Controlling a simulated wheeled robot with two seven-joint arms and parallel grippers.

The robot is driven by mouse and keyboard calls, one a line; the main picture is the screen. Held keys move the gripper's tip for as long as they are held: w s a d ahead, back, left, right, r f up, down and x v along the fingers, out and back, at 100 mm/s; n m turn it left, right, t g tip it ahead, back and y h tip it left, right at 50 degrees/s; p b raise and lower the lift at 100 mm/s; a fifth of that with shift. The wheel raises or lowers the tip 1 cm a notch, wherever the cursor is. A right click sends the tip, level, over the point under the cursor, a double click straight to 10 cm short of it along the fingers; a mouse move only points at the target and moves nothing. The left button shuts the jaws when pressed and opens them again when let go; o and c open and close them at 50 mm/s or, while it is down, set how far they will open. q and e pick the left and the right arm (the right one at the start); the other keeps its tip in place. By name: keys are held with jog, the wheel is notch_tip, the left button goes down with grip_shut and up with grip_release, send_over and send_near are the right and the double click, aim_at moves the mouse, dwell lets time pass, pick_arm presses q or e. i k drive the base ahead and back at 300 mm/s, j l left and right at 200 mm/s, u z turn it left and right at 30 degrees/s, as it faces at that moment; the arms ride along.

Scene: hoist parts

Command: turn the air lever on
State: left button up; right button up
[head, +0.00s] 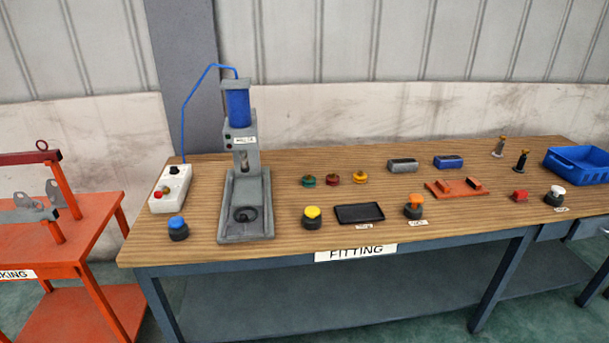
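A white control box (170,190) lies at the left end of the wooden bench, left of the grey press (245,185). It carries a red button (162,191) and small dark parts, one near its far end. No part is clearly readable as the air lever, so its position cannot be told. The press has a blue cylinder (238,106) on top. A blue air hose (187,105) runs from the cylinder down behind the box. Neither of my grippers shows in the head view.
The wooden bench (290,225) bears a FITTING label. A black tray (360,213), small parts and a blue bin (578,164) lie rightward. An orange cart (65,230) stands left.

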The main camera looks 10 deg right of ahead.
aim_at(158, 194)
jog(key=i+j, duration=0.35)
jog(key=i, duration=0.15)
jog(key=i+j, duration=0.3)
jog(key=i, duration=0.15)
jog(key=j+u, duration=0.05)
